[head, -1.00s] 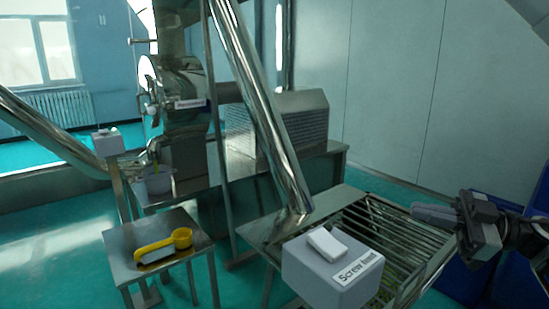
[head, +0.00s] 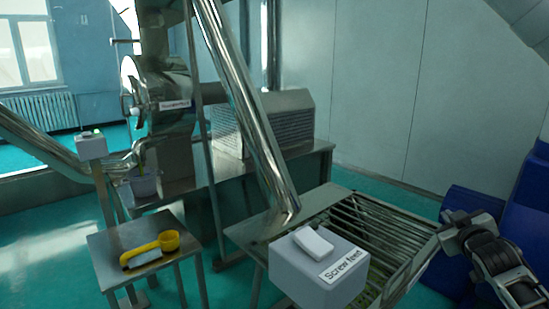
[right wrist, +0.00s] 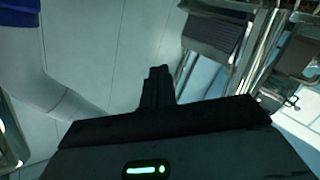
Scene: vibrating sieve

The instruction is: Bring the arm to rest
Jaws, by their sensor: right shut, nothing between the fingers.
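My right arm comes in from the lower right edge of the head view. Its gripper (head: 450,216) is held in the air at the right end of the slatted sieve table (head: 372,222), in front of the blue containers. In the right wrist view the two dark fingers (right wrist: 157,72) are pressed together with nothing between them, against a pale wall. My left gripper is not in view.
A grey box (head: 310,280) labelled "Screw feed" with a white switch stands at the front of the sieve table. A small metal table (head: 110,250) at left holds a yellow scoop (head: 150,249). Blue containers (head: 470,207) stand at right. A slanted steel pipe (head: 245,110) rises centrally.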

